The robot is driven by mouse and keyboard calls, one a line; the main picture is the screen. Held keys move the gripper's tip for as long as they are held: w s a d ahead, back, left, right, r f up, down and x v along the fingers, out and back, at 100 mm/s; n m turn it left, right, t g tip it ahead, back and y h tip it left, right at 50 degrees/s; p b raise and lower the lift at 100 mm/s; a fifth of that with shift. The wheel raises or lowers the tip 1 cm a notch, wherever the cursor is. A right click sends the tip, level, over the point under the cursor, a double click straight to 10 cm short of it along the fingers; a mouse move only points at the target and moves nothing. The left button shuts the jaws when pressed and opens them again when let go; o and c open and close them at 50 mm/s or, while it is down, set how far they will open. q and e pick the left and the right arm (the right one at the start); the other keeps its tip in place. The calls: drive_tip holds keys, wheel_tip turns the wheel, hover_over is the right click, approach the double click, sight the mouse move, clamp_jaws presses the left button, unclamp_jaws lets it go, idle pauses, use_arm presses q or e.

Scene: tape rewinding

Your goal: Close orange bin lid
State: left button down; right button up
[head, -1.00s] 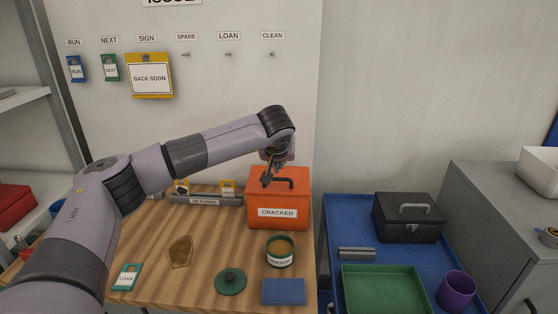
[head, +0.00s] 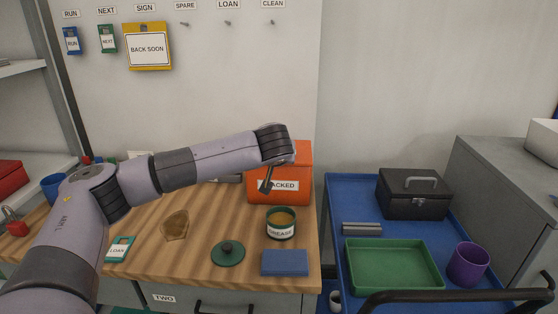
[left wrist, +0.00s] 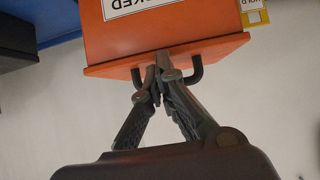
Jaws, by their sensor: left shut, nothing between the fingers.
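The orange bin (head: 293,189), labelled CRACKED, stands at the back right of the wooden table. In the left wrist view the orange bin (left wrist: 202,27) appears upside down. Its lid (left wrist: 220,45) lies flat against the body, with no gap that I can see. A dark handle (left wrist: 193,77) sits on the lid. My left gripper (head: 267,188) is in front of the bin in the head view and covers part of its label. In the wrist view the fingertips (left wrist: 160,72) are together beside the handle; contact is unclear. My right gripper is not in view.
A grease tub (head: 281,223), a green round lid (head: 228,253), a blue block (head: 285,263) and a LOAN tag (head: 120,249) lie on the table (head: 180,255). A blue cart (head: 345,210) at the right carries a black toolbox (head: 412,195), a green tray (head: 437,286) and a purple cup (head: 468,264).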

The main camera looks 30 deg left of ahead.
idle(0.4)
use_arm(q)
drive_tip(key=v, duration=1.2)
drive_tip(key=shift+f, duration=0.1)
